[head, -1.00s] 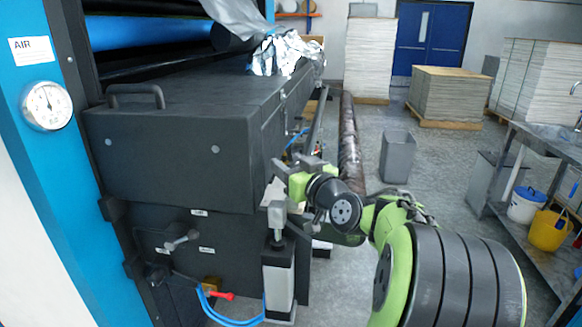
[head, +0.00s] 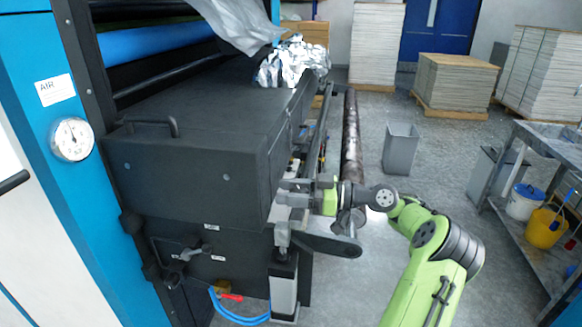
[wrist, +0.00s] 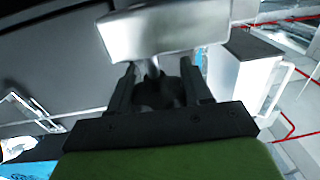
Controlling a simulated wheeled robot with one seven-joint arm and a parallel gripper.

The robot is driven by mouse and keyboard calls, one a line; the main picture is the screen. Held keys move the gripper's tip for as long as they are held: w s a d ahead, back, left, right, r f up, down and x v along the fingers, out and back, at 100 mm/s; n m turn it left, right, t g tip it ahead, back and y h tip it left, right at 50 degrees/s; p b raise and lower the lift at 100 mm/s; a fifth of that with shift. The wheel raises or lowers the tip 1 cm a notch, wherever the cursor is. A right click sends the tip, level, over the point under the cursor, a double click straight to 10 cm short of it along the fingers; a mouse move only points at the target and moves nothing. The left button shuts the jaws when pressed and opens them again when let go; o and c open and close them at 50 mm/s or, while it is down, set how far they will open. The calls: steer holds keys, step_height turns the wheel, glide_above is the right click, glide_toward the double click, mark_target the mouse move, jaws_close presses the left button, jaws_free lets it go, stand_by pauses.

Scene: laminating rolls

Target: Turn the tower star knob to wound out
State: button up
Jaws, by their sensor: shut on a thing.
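The tower star knob (wrist: 160,92) shows as a small dark knob on a short stem in the wrist view, under a pale metal block (wrist: 165,30). My gripper (wrist: 156,78) has one finger on each side of the knob and is shut on it. In the head view my gripper (head: 290,192) reaches in from the right at the top of the tower (head: 284,285), beside the machine's front right corner. The knob cannot be made out there, and its turn position cannot be read.
The black machine box (head: 190,180) stands directly left of my gripper.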

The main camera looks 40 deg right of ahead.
steer(key=n+g+y+p, duration=0.1)
steer(key=p, duration=0.1)
steer(key=r+n+g+y+p, duration=0.1)
steer(key=p, duration=0.2)
steer(key=shift+s+a+y, duration=0.1)
steer(key=shift+y, duration=0.2)
steer(key=shift+s+f+n+g+y+p, duration=0.15)
steer(key=shift+n+g+y+p, duration=0.55)
steer(key=shift+g+p, duration=0.45)
steer(key=g, duration=0.1)
steer(key=n+g, duration=0.1)
steer(key=n+g+y, duration=0.1)
steer(key=shift+s+a+f+p, duration=0.1)
steer(key=shift+a+f+p, duration=0.1)
steer(key=shift+f+p, duration=0.1)
steer(key=shift+s+n+g+y+b, duration=0.15)
steer(key=shift+n+g+y+b, duration=0.15)
steer(key=shift+n+g, duration=0.5)
steer(key=shift+s+n+g+y+b, duration=0.15)
steer(key=shift+n+g+b, duration=0.3)
steer(key=shift+g, duration=0.5)
steer(key=shift+n+g, duration=0.25)
steer(key=shift+g, duration=0.05)
steer(key=o, duration=1)
steer(key=shift+a, duration=0.1)
steer(key=shift+c, duration=0.2)
